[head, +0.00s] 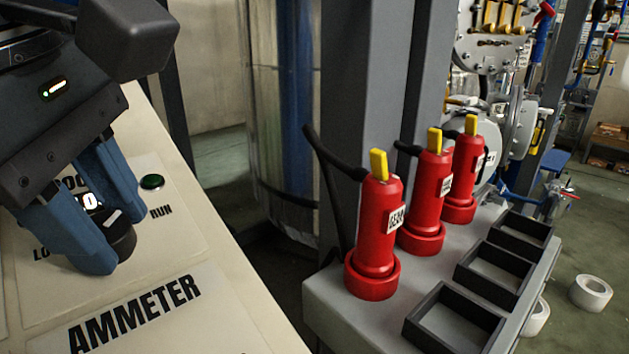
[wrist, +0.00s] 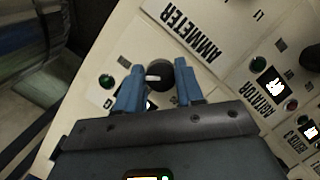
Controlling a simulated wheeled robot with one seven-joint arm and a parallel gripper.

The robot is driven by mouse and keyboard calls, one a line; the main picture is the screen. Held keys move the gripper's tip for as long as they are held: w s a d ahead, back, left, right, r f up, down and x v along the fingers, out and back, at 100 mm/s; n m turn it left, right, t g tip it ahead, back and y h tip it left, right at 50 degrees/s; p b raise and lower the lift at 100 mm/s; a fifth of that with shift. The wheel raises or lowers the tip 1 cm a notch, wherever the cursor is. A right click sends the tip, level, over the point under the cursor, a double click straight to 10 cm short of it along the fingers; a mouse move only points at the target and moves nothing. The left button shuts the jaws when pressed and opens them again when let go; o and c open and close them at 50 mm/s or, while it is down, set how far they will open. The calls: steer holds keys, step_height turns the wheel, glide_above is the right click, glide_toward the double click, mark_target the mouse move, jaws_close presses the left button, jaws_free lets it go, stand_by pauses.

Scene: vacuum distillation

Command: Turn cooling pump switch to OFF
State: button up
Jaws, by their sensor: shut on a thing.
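The black round switch knob (head: 124,243) sits on the cream panel, in the section with a green RUN lamp (head: 152,182). My gripper (head: 112,236) has its two blue fingers on either side of the knob and is shut on it. The knob carries a white pointer mark. It also shows in the wrist view (wrist: 160,76), between the blue fingertips (wrist: 159,84). The fingers hide much of the section's lettering, so the full label and the OFF mark cannot be read. A small lit display (head: 90,200) shows partly between the fingers.
The AMMETER label (head: 134,314) lies on the panel nearer the camera. More lamps and a lit agitator display (wrist: 277,87) are at right in the wrist view. Red cylindrical devices (head: 375,235) and black trays (head: 455,318) stand on a grey bench beyond the panel's right edge.

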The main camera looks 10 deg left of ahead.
steer(key=n+b, duration=0.1)
steer(key=b, duration=0.1)
steer(key=f+n+b, duration=0.1)
steer(key=b, duration=0.1)
steer(key=shift+n+t, duration=0.3)
steer(key=shift+t, duration=0.1)
steer(key=n+b, duration=0.2)
steer(key=b, duration=0.2)
steer(key=shift+r+n+t, duration=0.1)
steer(key=shift+n+t, duration=0.2)
steer(key=shift+t, duration=0.1)
steer(key=n+b, duration=0.3)
steer(key=n+t+y+b, duration=0.1)
steer(key=b, duration=0.1)
steer(key=shift+s+r+n, duration=0.1)
steer(key=shift+r+n, duration=0.15)
steer(key=shift+n, duration=0.05)
steer(key=o, duration=1)
steer(key=shift+r, duration=0.1)
steer(key=shift+o, duration=0.2)
